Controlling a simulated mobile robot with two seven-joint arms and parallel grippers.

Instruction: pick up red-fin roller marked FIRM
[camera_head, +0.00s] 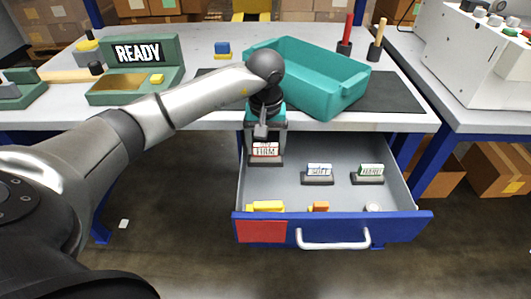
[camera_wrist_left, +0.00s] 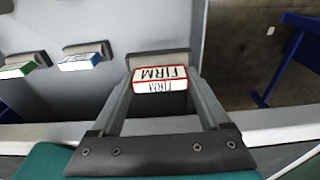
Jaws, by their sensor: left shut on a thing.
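The roller marked FIRM (camera_head: 266,151) has a white label with a red border and a dark grey base. It is at the left back of the open drawer (camera_head: 290,195). My left gripper (camera_head: 266,135) reaches down from above and is shut on it. In the left wrist view the FIRM roller (camera_wrist_left: 160,78) sits between the two fingers of the gripper (camera_wrist_left: 162,85). Whether its base touches the drawer floor is hard to tell. My right gripper is not in view.
A blue-label SOFT roller (camera_head: 318,174) and a green-label roller (camera_head: 368,174) stand to the right in the drawer. Yellow and orange pieces lie near its front. A teal bin (camera_head: 310,85) stands on the table above, beside a green READY stand (camera_head: 137,72).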

